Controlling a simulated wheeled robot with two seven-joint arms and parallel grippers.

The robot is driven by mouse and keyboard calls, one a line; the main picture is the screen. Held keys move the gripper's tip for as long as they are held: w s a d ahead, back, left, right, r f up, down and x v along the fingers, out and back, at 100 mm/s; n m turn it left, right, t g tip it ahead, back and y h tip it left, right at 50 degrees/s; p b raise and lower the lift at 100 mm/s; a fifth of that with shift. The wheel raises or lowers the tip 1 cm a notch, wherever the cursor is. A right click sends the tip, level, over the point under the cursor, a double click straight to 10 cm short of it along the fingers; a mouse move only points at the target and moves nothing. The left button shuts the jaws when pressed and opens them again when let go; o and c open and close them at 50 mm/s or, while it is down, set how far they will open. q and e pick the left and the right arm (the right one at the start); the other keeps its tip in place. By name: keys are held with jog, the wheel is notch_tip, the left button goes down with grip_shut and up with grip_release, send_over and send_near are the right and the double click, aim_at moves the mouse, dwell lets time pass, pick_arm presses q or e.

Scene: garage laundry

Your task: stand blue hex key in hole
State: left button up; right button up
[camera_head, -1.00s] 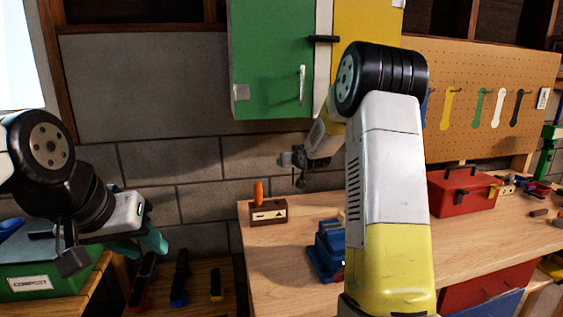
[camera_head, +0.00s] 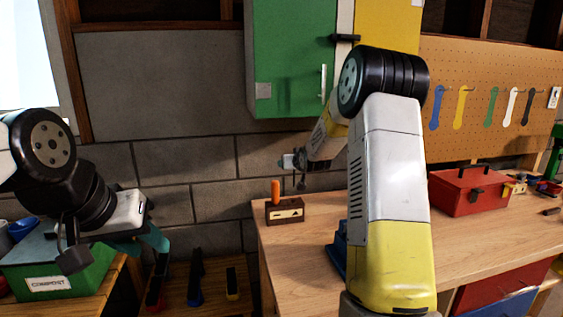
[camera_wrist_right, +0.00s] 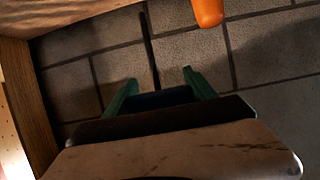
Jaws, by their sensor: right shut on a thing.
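The wooden block (camera_head: 291,213) stands at the bench's left back edge, with an upright orange handle (camera_head: 276,190) in it. Its hole cannot be made out. My right gripper (camera_head: 298,163) is above and slightly right of the block, apart from it. In the right wrist view its green fingers (camera_wrist_right: 163,90) flank a thin dark rod (camera_wrist_right: 149,45), the hex key by its shape; its blue colour does not show. The orange handle (camera_wrist_right: 208,10) is at the top there, right of the rod. My left gripper (camera_head: 140,243) is open and empty, left of the bench.
A red toolbox (camera_head: 468,193) stands on the bench (camera_head: 400,260) at right. A blue object (camera_head: 337,257) is partly hidden behind my right arm. A green compost bin (camera_head: 85,280) is at lower left. The green cabinet (camera_head: 290,65) hangs above the block.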

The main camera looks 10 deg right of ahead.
notch_tip(320, 180, down, 9)
jog(key=shift+f, duration=0.2)
dwell(1.1)
jog(key=shift+f, duration=0.35)
dwell(0.4)
jog(key=shift+f, duration=0.6)
jog(key=shift+f, duration=0.15)
jog(key=shift+f, duration=0.75)
jog(key=shift+f, duration=0.1)
